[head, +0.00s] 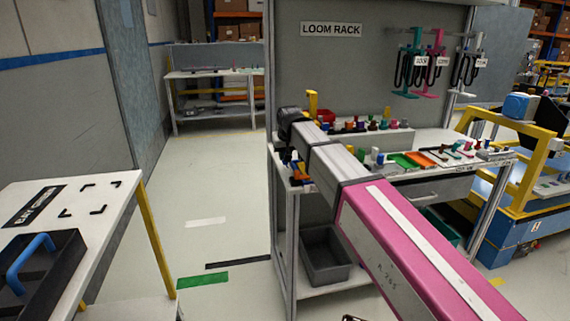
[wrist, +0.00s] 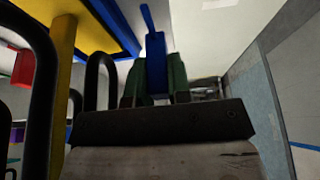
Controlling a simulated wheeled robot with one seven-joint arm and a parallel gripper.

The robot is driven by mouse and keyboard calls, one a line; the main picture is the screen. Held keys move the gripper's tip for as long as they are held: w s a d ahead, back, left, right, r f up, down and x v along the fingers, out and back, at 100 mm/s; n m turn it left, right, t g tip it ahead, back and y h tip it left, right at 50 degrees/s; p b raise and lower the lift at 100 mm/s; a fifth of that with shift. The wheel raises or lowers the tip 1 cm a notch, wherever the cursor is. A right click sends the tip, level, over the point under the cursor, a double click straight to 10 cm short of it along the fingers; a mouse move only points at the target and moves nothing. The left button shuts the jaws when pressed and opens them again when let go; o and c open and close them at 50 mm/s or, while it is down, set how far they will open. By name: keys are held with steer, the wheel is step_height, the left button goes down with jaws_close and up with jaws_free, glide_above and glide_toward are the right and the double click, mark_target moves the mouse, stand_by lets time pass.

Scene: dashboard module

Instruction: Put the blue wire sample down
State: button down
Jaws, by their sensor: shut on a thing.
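The blue wire sample (wrist: 155,66) stands upright between the two dark green fingers of my gripper (wrist: 154,84) in the wrist view. The fingers are shut on it, and its thin upper end sticks out beyond them. In the head view my arm reaches to the left end of the loom rack bench (head: 432,180). My gripper is small and dark there, partly hidden by the wrist, so I cannot tell whether the sample touches anything.
Colored spools (head: 372,124) and an orange tray (head: 420,159) lie on the bench. Hangers (head: 412,62) hang on the back panel. A grey bin (head: 326,254) stands on the lower shelf. A yellow and blue structure (wrist: 104,22) is close in the wrist view.

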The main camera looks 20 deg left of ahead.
mark_target(285, 163)
steer(key=shift+f, duration=1.85)
steer(key=shift+f, duration=0.1)
steer(key=c, duration=1.1)
jaws_free()
steer(key=shift+o, duration=0.2)
